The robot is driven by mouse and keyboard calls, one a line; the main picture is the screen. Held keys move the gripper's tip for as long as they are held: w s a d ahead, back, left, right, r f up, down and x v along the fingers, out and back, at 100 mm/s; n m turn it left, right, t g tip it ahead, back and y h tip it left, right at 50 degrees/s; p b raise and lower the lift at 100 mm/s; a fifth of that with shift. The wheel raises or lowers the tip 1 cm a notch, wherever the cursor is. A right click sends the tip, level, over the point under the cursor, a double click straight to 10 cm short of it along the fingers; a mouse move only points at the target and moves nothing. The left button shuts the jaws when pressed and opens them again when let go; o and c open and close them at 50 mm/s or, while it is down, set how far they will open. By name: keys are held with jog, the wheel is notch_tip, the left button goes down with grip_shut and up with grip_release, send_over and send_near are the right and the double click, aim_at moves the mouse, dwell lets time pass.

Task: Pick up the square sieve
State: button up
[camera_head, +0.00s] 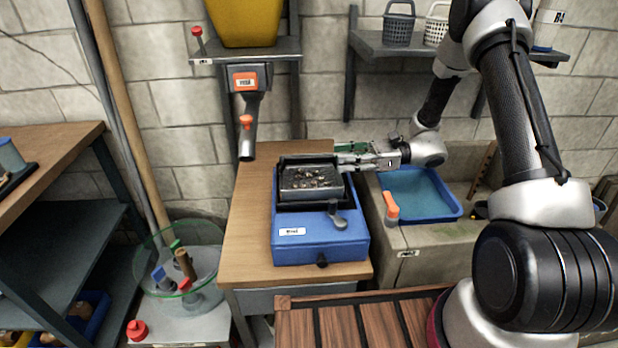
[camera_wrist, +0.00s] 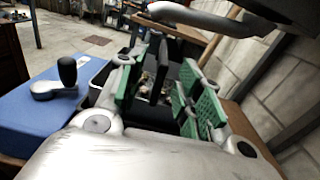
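The square sieve (camera_head: 311,183) is a dark, square-framed tray with small brownish bits in it. It sits level in the black top opening of a blue box machine (camera_head: 318,246) with a crank handle (camera_head: 337,214), on a wooden table. My gripper (camera_head: 346,160) reaches in from the right, at the sieve's far right corner. In the wrist view, its green-padded fingers (camera_wrist: 164,90) stand apart. Dark upright edges and some of the bits show between and beyond them. I cannot tell whether either pad touches the sieve. The sieve's far right corner is partly hidden by the fingers.
A funnel-like chute (camera_head: 247,110) hangs above and left of the machine. A shelf (camera_head: 247,52) holding a yellow container is higher up. A stone sink with a blue tray (camera_head: 419,193) lies right. A glass bowl (camera_head: 180,265) with tools stands left. Bare wooden tabletop (camera_head: 250,215) shows left of the machine.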

aim_at(315, 159)
jog(key=shift+w+a+f+m+t, duration=0.3)
jog(key=shift+f, duration=0.05)
jog(key=a, duration=0.7)
jog(key=shift+s+a+r, duration=0.15)
jog(key=shift+s+a, duration=0.05)
jog(key=shift+a, duration=0.1)
grip_shut()
